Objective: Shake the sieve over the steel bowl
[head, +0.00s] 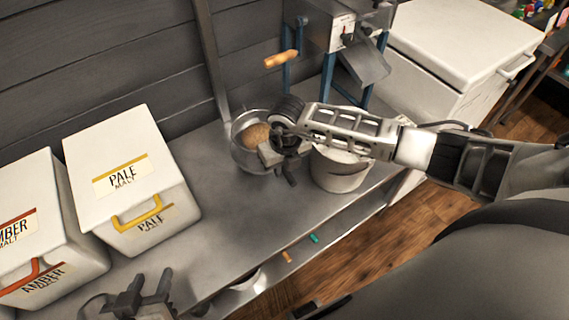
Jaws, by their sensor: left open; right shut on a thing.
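My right gripper (281,163) is shut over the steel bench, at the right side of a round metal vessel. Tan grain (257,138) shows inside this round shape, which looks like the sieve with the steel bowl (247,160) around or below it. I cannot separate the two rims clearly, and my gripper hides the sieve's handle. I cannot tell the gap between sieve and bowl.
A white bucket (338,176) stands just right of the bowl, partly under my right arm. A mill (345,35) with a wooden handle (281,59) stands behind. Pale malt (128,172) and amber malt (40,235) bins fill the left. The bench middle (215,225) is clear.

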